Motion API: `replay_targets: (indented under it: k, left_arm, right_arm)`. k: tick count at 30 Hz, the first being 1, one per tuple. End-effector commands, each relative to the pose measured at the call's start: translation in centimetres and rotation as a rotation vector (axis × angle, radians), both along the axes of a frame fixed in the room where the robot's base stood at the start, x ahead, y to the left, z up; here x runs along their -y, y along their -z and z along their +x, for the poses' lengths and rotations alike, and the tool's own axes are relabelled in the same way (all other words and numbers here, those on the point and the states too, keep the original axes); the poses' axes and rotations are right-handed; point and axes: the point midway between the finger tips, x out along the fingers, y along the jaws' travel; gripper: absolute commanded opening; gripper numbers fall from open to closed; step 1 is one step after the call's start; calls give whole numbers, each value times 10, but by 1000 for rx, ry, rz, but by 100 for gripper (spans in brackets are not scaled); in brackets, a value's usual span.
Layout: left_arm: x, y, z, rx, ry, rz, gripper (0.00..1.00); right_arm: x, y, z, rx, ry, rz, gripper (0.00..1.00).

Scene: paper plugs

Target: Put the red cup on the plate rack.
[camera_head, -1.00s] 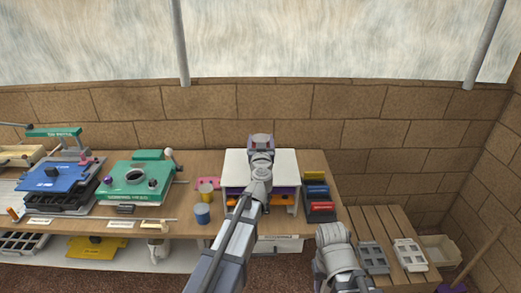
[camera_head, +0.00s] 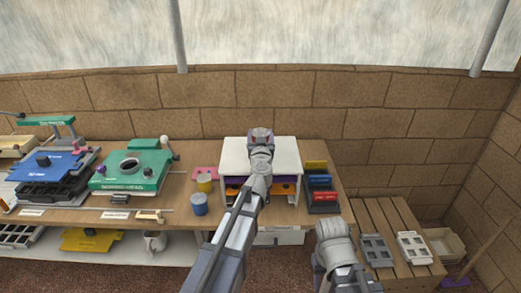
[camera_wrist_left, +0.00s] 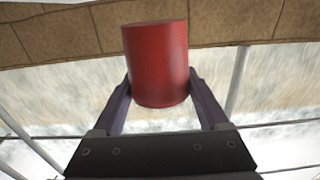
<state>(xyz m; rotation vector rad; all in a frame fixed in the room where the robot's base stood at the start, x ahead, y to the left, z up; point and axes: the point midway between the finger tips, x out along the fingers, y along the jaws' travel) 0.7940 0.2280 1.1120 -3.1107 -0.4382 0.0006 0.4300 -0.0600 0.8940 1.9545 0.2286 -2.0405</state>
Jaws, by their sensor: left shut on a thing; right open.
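The red cup (camera_wrist_left: 157,62) shows in the left wrist view, between the two fingers of my left gripper (camera_wrist_left: 160,100), which is shut on it. In the head view my left gripper (camera_head: 260,134) is over the white-topped rack unit (camera_head: 232,152), and the cup is hidden there. The unit has slots under its top with orange and purple pieces in them. I cannot tell the height of the gripper above the top. My right arm reaches in at the lower right of the head view, and its fingers are not visible.
A blue cup (camera_head: 199,205) and a yellow cup (camera_head: 205,185) stand left of the unit. A dark holder (camera_head: 324,209) with yellow, blue and red blocks stands right of it. A green press (camera_head: 130,172) is further left. A slatted wooden stand (camera_head: 398,250) is at the right.

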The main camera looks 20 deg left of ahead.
Motion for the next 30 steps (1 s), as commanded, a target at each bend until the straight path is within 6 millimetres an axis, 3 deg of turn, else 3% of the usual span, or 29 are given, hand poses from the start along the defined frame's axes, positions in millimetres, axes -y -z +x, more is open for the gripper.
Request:
replay_targets:
  k: [5, 12, 26, 27, 30]
  left_arm:
    - [0, 8, 0, 0, 0, 0, 23]
    - [0, 36, 0, 0, 0, 0, 23]
    - [0, 41, 0, 0, 0, 0, 23]
    - [0, 39, 0, 0, 0, 0, 81]
    - [0, 39, 0, 0, 0, 0, 92]
  right_arm:
    - [0, 8, 0, 0, 0, 0, 50]
    - [0, 37, 0, 0, 0, 0, 50]
    - [0, 41, 0, 0, 0, 0, 50]
    - [0, 39, 0, 0, 0, 0, 50]
    - [0, 39, 0, 0, 0, 0, 50]
